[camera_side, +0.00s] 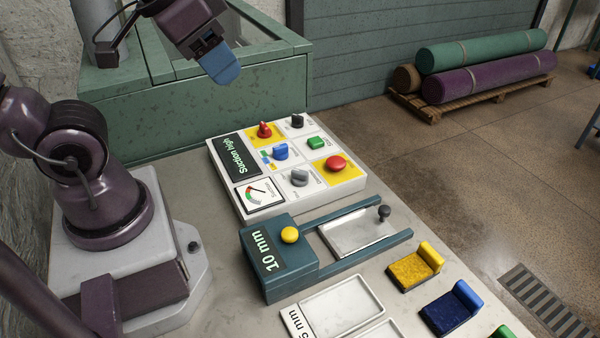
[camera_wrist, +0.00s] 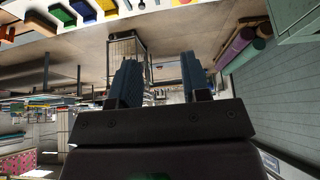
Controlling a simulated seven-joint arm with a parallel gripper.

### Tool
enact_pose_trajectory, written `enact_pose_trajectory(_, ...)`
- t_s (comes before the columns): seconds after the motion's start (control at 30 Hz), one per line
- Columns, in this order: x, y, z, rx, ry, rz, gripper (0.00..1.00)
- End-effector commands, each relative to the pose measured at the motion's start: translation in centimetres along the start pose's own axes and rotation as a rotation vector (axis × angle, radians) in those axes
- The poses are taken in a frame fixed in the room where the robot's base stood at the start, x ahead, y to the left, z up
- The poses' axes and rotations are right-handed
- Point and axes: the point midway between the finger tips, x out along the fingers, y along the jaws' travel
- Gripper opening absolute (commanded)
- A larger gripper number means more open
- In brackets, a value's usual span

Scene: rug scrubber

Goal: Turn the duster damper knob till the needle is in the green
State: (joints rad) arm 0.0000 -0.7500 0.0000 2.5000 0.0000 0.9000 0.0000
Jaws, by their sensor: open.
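The white control panel (camera_side: 228,190) lies on the bench with a dark display reading "Suction high". Its gauge (camera_side: 262,196) is at the front left corner; the dark needle and coloured arc are too small to place the needle surely. A grey knob (camera_side: 300,177) sits beside the gauge, and a blue knob (camera_side: 281,152) lies behind it. A black knob (camera_side: 297,121) is at the back corner. The labels are too small to show which one is the duster damper knob. My gripper (camera_side: 223,66) is above and behind the panel, touching nothing. Its blue fingers (camera_wrist: 159,82) are apart and empty.
The panel also has a red knob (camera_side: 264,131), a green button (camera_side: 315,143) and a red mushroom button (camera_side: 336,163). A teal "10 mm" unit (camera_side: 285,270) with a yellow button stands in front. Brushes (camera_side: 416,268) lie at right. A green cabinet (camera_side: 170,125) stands behind.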

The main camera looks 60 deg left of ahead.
Motion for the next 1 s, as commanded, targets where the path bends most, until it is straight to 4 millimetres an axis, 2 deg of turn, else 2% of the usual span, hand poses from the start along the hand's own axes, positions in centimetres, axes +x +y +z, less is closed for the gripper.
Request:
enact_pose_trajectory(0.4,0.0,0.0,0.0,-0.001,0.0,-0.001,0.43)
enact_pose_trajectory(0.5,0.5,-0.6,0.1,-0.027,-0.026,-0.015,0.43)
enact_pose_trajectory(0.67,3.3,-2.0,0.0,-0.071,-0.167,-0.065,0.43)
enact_pose_trajectory(0.77,5.7,-3.2,-0.6,-0.06,-0.273,-0.096,0.43)
enact_pose_trajectory(1.0,12.5,-5.8,-2.1,0.133,-0.478,-0.05,0.43)
